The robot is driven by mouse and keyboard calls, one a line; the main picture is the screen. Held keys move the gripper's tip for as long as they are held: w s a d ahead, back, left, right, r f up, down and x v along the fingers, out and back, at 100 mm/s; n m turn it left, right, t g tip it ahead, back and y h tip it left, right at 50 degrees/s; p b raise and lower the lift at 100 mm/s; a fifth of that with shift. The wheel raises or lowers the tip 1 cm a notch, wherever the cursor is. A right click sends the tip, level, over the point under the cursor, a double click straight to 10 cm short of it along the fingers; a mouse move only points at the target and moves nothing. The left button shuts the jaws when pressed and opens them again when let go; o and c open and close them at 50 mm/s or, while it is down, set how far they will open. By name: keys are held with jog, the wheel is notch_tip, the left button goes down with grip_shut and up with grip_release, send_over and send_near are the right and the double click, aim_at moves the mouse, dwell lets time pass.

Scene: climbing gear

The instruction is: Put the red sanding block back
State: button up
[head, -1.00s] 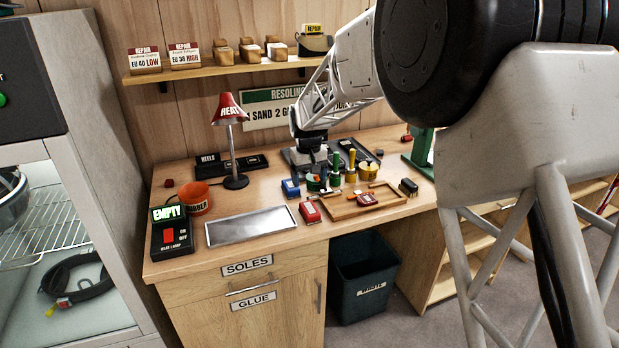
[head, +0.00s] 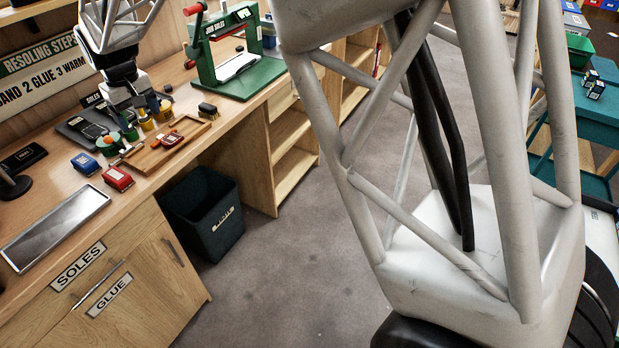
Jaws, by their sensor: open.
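A smaller red block-like piece (head: 172,139) lies in that tray. I cannot tell from this distance which of the two is the sanding block. A blue block (head: 85,164) sits behind and left of the first red one. My gripper (head: 138,110) is open above the back of the bench, behind the tray, near the small jars. It is apart from both red pieces, and its fingertips are small and partly lost against the jars.
Several jars with yellow and green (head: 146,123) stand behind the tray. A dark brush (head: 208,111) lies right of it, and a green press (head: 235,75) stands farther right. A metal plate (head: 55,228) lies front left. A dark bin (head: 203,213) stands on the floor.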

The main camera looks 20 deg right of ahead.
jog(key=s+d+r+m, duration=0.1)
jog(key=s+d+r, duration=0.2)
jog(key=s+d, duration=0.35)
jog(key=s+d+r+m+t, duration=0.1)
jog(key=s+d+r, duration=0.15)
jog(key=d, duration=0.75)
jog(key=s+d+r+m, duration=0.1)
jog(key=s+d+r, duration=0.1)
jog(key=s+d, duration=0.5)
jog(key=s+d+f+m, duration=0.2)
jog(key=s+d, duration=0.6)
jog(key=s, duration=0.3)
jog(key=s+d+f+m+t, duration=0.1)
jog(key=s+d+f+m, duration=0.1)
jog(key=s+d, duration=0.6)
jog(key=s, duration=0.3)
jog(key=shift+d, duration=0.1)
